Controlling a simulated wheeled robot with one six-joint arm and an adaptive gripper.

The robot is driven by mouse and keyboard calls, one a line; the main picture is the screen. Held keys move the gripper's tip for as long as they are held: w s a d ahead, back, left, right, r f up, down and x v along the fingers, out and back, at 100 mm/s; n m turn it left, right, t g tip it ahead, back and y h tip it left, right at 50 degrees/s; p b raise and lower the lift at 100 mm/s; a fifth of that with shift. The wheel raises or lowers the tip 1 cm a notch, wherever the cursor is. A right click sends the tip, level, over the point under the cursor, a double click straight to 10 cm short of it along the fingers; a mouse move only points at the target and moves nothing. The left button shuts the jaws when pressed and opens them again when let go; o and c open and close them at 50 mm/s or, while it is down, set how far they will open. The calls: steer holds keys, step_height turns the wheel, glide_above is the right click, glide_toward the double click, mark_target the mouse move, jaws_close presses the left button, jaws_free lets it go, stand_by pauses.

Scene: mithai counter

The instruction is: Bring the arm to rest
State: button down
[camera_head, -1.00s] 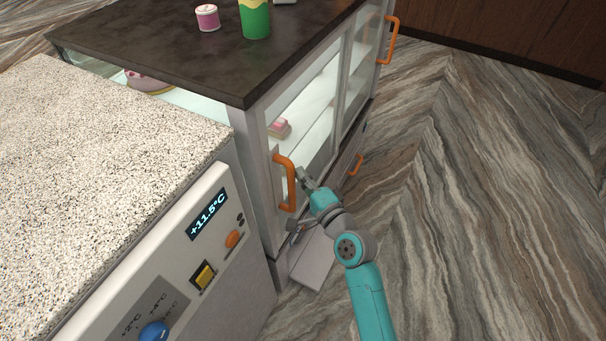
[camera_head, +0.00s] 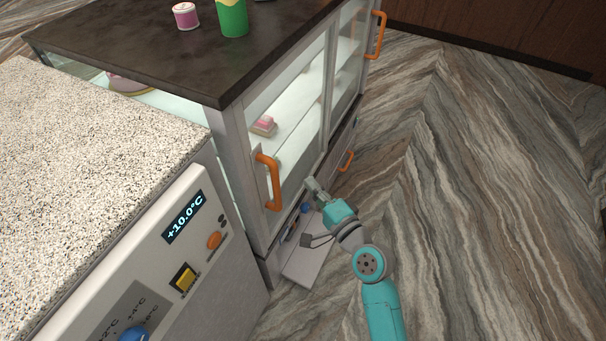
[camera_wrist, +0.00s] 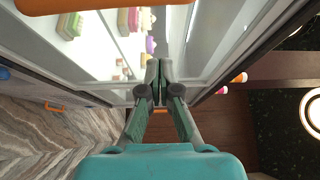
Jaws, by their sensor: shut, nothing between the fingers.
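My gripper (camera_head: 313,187) is at the end of my teal arm, in front of the glass display cabinet, to the right of its near orange handle (camera_head: 268,182). The gripper is shut and empty. In the wrist view its fingers (camera_wrist: 159,70) are together, pointing along the cabinet front with the glass and sweets beyond them. From these views I cannot tell whether the fingers touch the cabinet.
The display cabinet (camera_head: 150,50) has a dark top with a pink tin (camera_head: 185,16) and a green container (camera_head: 233,18). A low open drawer (camera_head: 303,266) is below my gripper. A speckled counter (camera_head: 90,150) with a +10.0°C display (camera_head: 184,217) is at left. Floor at right is clear.

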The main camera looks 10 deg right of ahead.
steer(key=shift+v, duration=1.1)
steer(key=s+d+f+n+h, duration=0.2)
steer(key=s+f, duration=0.1)
steer(key=s, duration=0.4)
steer(key=s+d+f+n+g+h, duration=0.1)
steer(key=s+d+f+h, duration=0.15)
steer(key=s, duration=0.45)
steer(key=s+d+f+n+h, duration=0.1)
steer(key=s+d+f+n, duration=0.15)
steer(key=s, duration=0.45)
steer(key=s+r+n, duration=0.3)
steer(key=s+n, duration=0.1)
steer(key=s, duration=0.5)
steer(key=s+d+r+n+h, duration=0.1)
steer(key=s+r+n, duration=0.2)
steer(key=s, duration=0.6)
steer(key=shift+s+n+g, duration=0.35)
steer(key=shift+n+g, duration=0.05)
steer(key=shift+n, duration=0.05)
steer(key=shift+h, duration=0.25)
